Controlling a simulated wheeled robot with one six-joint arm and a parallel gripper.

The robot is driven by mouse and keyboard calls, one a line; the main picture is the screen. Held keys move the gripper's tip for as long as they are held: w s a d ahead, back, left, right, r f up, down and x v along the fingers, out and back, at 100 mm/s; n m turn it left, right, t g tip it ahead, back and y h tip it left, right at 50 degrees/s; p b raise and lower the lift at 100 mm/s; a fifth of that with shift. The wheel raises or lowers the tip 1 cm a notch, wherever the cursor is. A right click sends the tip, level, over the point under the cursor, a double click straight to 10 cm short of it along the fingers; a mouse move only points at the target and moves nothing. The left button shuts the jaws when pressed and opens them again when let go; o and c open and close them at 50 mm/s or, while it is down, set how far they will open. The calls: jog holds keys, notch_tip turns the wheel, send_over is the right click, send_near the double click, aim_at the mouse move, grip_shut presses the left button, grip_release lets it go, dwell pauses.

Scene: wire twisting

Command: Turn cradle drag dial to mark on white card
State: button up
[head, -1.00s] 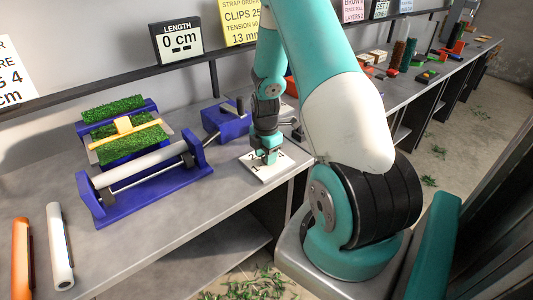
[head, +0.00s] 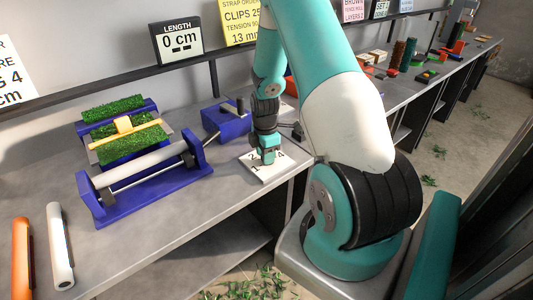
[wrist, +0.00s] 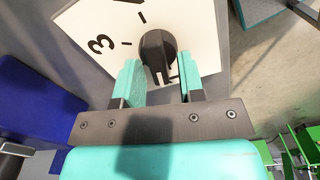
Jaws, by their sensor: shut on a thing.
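The white card (head: 281,164) lies flat near the bench's front edge, under my gripper (head: 266,158). In the wrist view the card (wrist: 85,22) shows a black "3", tick marks and a partly hidden numeral by the right finger. The dark drag dial (wrist: 158,50) stands up from the card, between the fingers of my gripper (wrist: 158,72). My gripper is shut on the dial. The dial is hidden behind my gripper in the head view. The blue cradle (head: 150,205) with a pale roller stands left of the card.
A blue crank block (head: 226,122) stands just behind the card. Green turf pieces (head: 113,108), a white tube (head: 60,245) and an orange tube (head: 21,258) are to the left. The "0 cm" length sign (head: 178,40) is on the rail behind. Bare bench lies left of the card.

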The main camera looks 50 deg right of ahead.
jog(key=m, duration=0.4)
jog(key=shift+w+d+m, duration=0.1)
jog(key=shift+w+m, duration=0.05)
jog(key=shift+m, duration=0.15)
jog(key=m, duration=0.3)
jog(key=shift+w+d+m, duration=0.1)
jog(key=shift+d+m, duration=0.05)
jog(key=shift+m, duration=0.25)
jog(key=m, duration=0.4)
jog(key=shift+d, duration=0.2)
jog(key=m, duration=0.4)
jog(key=shift+d, duration=0.2)
jog(key=m, duration=0.4)
jog(key=shift+d+m, duration=0.2)
jog(key=shift+m, duration=0.1)
jog(key=m, duration=0.3)
jog(key=shift+s+d+m, duration=0.1)
jog(key=shift+s+m, duration=0.15)
jog(key=shift+m, duration=0.05)
jog(key=m, duration=0.4)
jog(key=shift+s+d, duration=0.1)
jog(key=shift+s, duration=0.1)
jog(key=m, duration=0.4)
jog(key=shift+s+m, duration=0.2)
jog(key=shift+m, duration=0.1)
